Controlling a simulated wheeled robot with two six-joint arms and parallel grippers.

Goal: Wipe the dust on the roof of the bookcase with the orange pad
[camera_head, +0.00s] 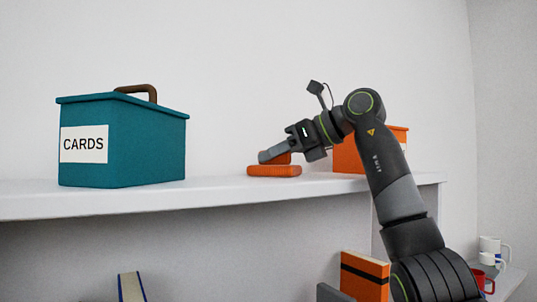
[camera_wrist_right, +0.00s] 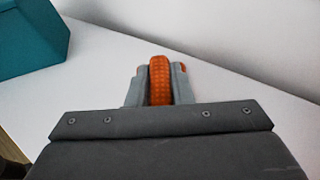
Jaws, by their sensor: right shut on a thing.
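The orange pad (camera_head: 274,171) rests flat on the white roof of the bookcase (camera_head: 225,188), near the middle. My right gripper (camera_head: 268,156) is shut on the pad's raised orange grip, coming in from the right. In the right wrist view the pad (camera_wrist_right: 160,82) shows between the two grey fingers of my right gripper (camera_wrist_right: 158,88), above the pale roof (camera_wrist_right: 95,85). I cannot make out any dust on the roof in either view. My left gripper is not in view.
A teal box (camera_head: 130,140) labelled CARDS, with a brown handle, stands on the roof at the left. An orange box (camera_head: 346,157) stands at the right behind my right arm. The roof between the teal box and the pad is clear. Mugs (camera_head: 490,255) stand at lower right.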

